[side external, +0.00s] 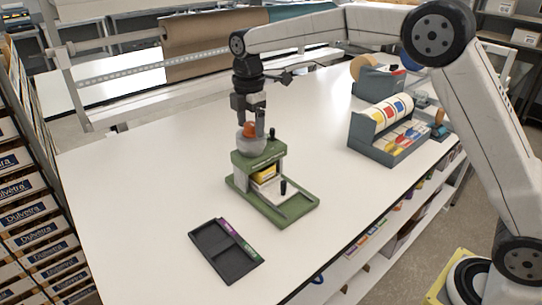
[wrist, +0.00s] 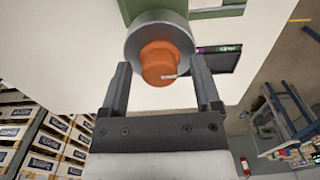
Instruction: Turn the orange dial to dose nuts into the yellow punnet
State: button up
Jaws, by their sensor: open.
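The orange dial (wrist: 160,62) sits on top of a round grey hopper (wrist: 181,28), with a small pale mark on its side. In the side view the dial (side external: 250,129) stands above the green dosing stand (side external: 262,158). My gripper (wrist: 162,85) is open, with one finger on each side of the dial in the wrist view; I cannot tell whether either touches it. In the side view my gripper (side external: 255,118) points down over the dial and partly covers it. The yellow punnet (side external: 264,173) is under the stand's top, partly hidden. The nuts are not visible.
A dark two-part tray (side external: 216,255) with purple and green labels lies in front of the stand. A grey rack with coloured rolls (side external: 372,128) and a tape dispenser (side external: 378,82) stand at the back right. The white table is clear on the left.

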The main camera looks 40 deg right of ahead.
grip_shut()
jog(key=shift+m, duration=0.6)
jog(key=m, duration=0.3)
jog(key=shift+m, duration=0.3)
jog(key=m, duration=0.4)
jog(key=shift+m, duration=0.3)
jog(key=m, duration=0.8)
jog(key=shift+m, duration=0.4)
